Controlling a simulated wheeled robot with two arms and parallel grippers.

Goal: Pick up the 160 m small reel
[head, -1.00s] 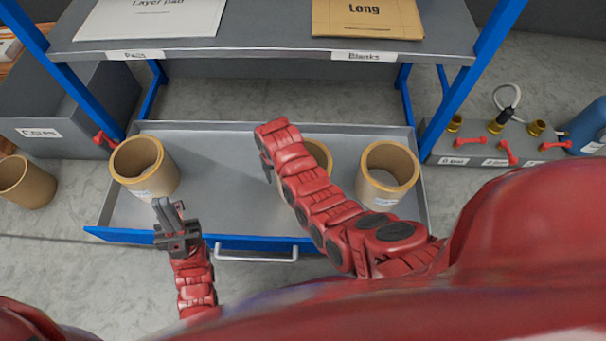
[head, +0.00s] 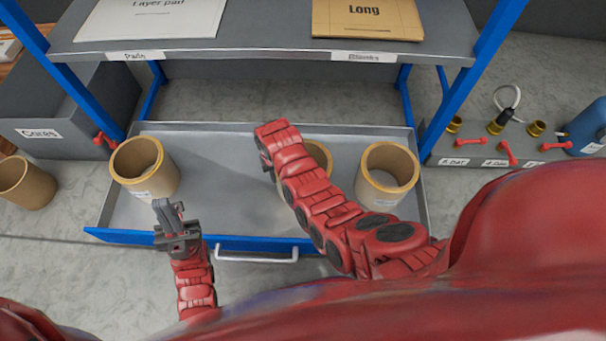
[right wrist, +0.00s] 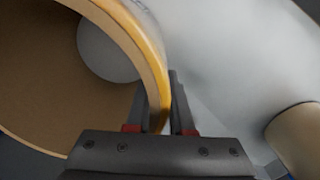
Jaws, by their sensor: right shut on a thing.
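Three tan cardboard reels stand in the open grey drawer: a left reel (head: 140,170), a middle reel (head: 320,153) mostly hidden by my right arm, and a right reel (head: 388,175). Their labels are too small to read, so I cannot tell which is the 160 m one. My right gripper (head: 268,172) is at the middle reel. In the right wrist view the right gripper (right wrist: 160,108) has one finger inside and one outside the wall of a reel (right wrist: 75,75), shut on its rim. My left gripper (head: 170,212) hangs over the drawer's front edge, empty, near the left reel.
The drawer (head: 225,200) has a blue front and a handle (head: 257,257). A shelf (head: 265,45) with pads and blanks overhangs behind. Another reel (head: 27,184) stands on the floor at left by the Cores bin (head: 60,120). A fitting block (head: 480,150) lies at right.

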